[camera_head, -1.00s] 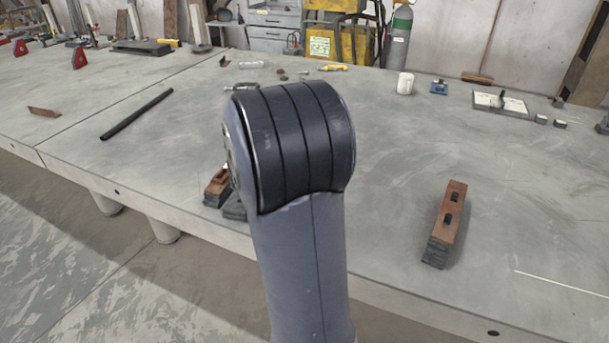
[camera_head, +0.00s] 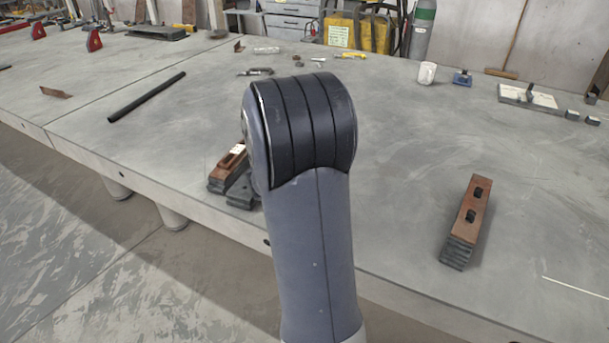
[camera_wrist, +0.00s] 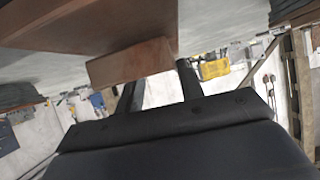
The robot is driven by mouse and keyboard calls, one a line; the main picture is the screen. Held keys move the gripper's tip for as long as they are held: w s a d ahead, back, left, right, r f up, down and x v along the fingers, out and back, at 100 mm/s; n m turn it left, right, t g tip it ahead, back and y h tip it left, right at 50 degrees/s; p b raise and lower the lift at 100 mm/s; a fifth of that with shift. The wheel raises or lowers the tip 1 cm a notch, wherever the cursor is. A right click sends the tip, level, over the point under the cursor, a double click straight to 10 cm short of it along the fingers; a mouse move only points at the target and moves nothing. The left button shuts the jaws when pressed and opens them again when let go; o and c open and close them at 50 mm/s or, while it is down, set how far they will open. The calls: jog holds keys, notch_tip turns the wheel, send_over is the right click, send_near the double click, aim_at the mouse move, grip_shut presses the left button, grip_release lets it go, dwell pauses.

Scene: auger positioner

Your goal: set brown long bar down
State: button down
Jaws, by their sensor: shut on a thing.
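A brown bar (camera_wrist: 132,63) is between the fingers of my gripper (camera_wrist: 159,74) in the wrist view, and the gripper is shut on it. A larger brown piece (camera_wrist: 85,22) fills the top left of that view; whether it touches the held bar cannot be told. In the head view my arm hides the gripper. A brown block (camera_head: 226,172) on dark plates shows just left of my arm on the grey table (camera_head: 400,150). Another brown bar (camera_head: 470,205) with two dark slots rests on a dark stack to the right.
A black rod (camera_head: 147,97) lies on the table at the left. The table between my arm and the right brown bar is clear.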

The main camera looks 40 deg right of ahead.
jog(key=shift+f, duration=0.2)
jog(key=c, duration=0.9)
grip_release()
jog(key=shift+r, duration=0.1)
jog(key=shift+s+a+r, duration=0.1)
jog(key=shift+a+r, duration=0.15)
jog(key=shift+a, duration=0.1)
jog(key=p+v, duration=0.3)
jog(key=v, duration=0.6)
jog(key=shift+s+a+r, duration=0.2)
jog(key=shift+a, duration=0.1)
jog(key=shift+s+a+r, duration=0.25)
jog(key=shift+s+a, duration=0.05)
jog(key=shift+a, duration=0.3)
